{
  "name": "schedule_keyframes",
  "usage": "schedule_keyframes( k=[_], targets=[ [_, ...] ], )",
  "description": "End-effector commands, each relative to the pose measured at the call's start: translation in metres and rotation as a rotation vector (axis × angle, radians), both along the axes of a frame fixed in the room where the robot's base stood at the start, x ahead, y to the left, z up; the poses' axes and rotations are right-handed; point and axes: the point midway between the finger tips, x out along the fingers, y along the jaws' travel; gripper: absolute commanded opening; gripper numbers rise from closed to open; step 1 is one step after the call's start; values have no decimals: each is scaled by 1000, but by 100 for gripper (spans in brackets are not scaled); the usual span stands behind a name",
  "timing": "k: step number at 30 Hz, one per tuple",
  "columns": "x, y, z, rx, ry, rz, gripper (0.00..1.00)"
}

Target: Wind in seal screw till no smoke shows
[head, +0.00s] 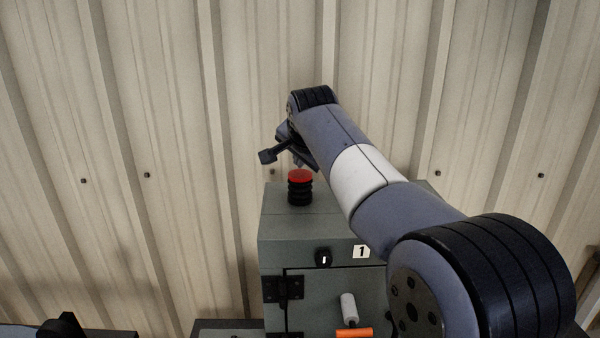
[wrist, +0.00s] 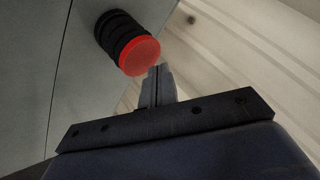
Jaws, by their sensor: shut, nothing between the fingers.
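A black ribbed part with a red top (head: 299,187) stands upright on the enclosure's top. It also shows in the wrist view (wrist: 126,42). My gripper (head: 299,164) is above and close to the red top, partly hidden by my arm. In the wrist view my gripper (wrist: 157,70) has its fingers together and empty, beside the red top. I cannot tell whether they touch it. No part is clearly a seal screw, and I see no smoke.
The enclosure front has a black knob (head: 323,258) with a white mark, a hinge (head: 283,289), a white cylinder (head: 348,307) and an orange handle (head: 354,332). My arm covers its right side. A ribbed metal wall (head: 150,110) stands behind. Dark objects (head: 62,327) are at lower left.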

Motion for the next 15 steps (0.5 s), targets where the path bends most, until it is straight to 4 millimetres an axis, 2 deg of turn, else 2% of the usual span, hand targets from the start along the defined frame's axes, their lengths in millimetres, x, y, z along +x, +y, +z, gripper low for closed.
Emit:
schedule_keyframes(
  k=[5, 15],
  targets=[
    [0, 0, 9, 0, -1, 0, 0],
    [0, 0, 44, 0, -1, 0, 0]
  ],
)
